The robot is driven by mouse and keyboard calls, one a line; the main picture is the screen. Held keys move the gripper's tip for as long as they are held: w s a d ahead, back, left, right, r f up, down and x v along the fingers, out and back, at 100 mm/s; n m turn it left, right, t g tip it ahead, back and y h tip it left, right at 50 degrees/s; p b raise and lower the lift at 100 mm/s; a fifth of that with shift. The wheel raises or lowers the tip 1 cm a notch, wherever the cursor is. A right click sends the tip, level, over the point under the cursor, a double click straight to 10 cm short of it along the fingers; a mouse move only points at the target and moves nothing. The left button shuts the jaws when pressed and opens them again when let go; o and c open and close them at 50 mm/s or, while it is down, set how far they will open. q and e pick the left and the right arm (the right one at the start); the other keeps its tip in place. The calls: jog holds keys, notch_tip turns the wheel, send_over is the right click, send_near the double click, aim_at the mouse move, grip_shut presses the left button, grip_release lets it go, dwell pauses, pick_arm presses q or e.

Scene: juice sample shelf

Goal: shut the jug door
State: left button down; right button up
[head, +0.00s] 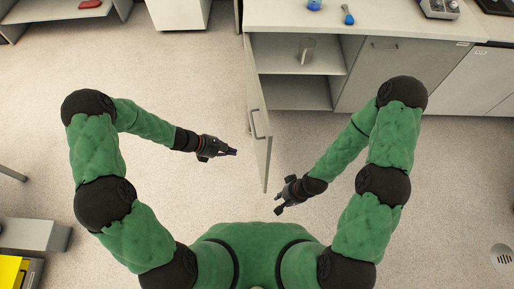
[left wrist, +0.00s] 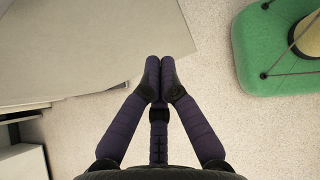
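The jug door (head: 258,125) is a pale cabinet door, standing wide open and swung out toward me from the left side of the cabinet opening. Its bar handle (head: 254,124) is on the face turned to the left. A clear jug (head: 307,51) stands on the shelf inside. My left gripper (head: 236,152) is to the left of the door, pointing at it, with a small gap. In the left wrist view its fingertips (left wrist: 160,66) are together with nothing between them. My right gripper (head: 279,208) is right of the door's near end; its finger opening is unclear.
The counter (head: 380,20) above the cabinet holds a blue-handled tool (head: 348,15) and a small device (head: 438,8). A closed door (head: 385,75) is right of the opening. The floor left of the open door is clear.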

pick_arm(q)
jog(key=d+r+b+x, duration=0.2)
jog(key=b+x, duration=0.2)
jog(key=x, duration=0.8)
